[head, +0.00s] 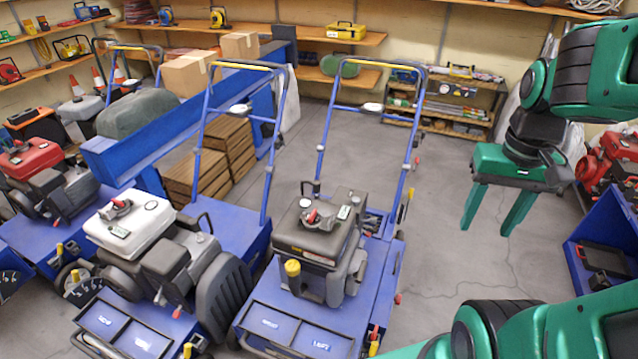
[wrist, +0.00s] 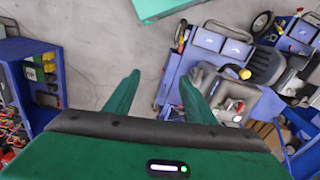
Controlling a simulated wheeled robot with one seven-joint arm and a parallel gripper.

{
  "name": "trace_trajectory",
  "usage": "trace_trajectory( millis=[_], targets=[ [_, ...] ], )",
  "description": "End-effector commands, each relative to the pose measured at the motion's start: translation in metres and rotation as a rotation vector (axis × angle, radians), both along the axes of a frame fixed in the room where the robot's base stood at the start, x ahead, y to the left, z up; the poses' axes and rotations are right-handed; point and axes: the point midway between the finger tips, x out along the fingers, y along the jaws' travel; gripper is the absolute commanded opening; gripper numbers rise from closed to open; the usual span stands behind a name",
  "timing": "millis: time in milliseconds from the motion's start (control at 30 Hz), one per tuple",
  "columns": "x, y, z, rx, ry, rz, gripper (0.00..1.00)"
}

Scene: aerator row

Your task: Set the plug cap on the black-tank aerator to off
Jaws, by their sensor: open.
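The black-tank aerator (head: 322,250) stands in the middle of the head view, a blue machine with a dark tank and a tall blue handle. A round cap with a red part (head: 312,217) sits on top of the dark tank. Its exact setting is too small to read. My gripper (head: 487,228) is open and empty, fingers pointing down, to the right of this aerator and well apart from it. In the wrist view my open fingers (wrist: 160,78) show over bare floor, and an aerator with a dark engine and yellow knob (wrist: 245,73) lies to the right.
A white-tank aerator (head: 130,225) stands close on the left, with a red-tank aerator (head: 38,158) farther left. A blue shelf unit (head: 605,235) is at the right. Cardboard boxes (head: 185,73) and shelves line the back. Grey floor (head: 440,235) is clear right of the black-tank machine.

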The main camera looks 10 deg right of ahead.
Motion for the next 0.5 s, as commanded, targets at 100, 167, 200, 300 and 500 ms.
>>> trace_trajectory(
  millis=[100,167,200,300,500],
  targets=[
    [0.046,-0.011,0.002,-0.039,-0.006,0.038,0.5],
    [0.075,-0.013,0.002,-0.06,-0.018,0.072,0.5],
    [0.095,-0.014,0.001,-0.073,-0.026,0.095,0.5],
    [0.143,-0.015,-0.003,-0.101,-0.046,0.153,0.5],
    [0.241,-0.003,-0.026,-0.137,-0.094,0.273,0.5]
  ],
)
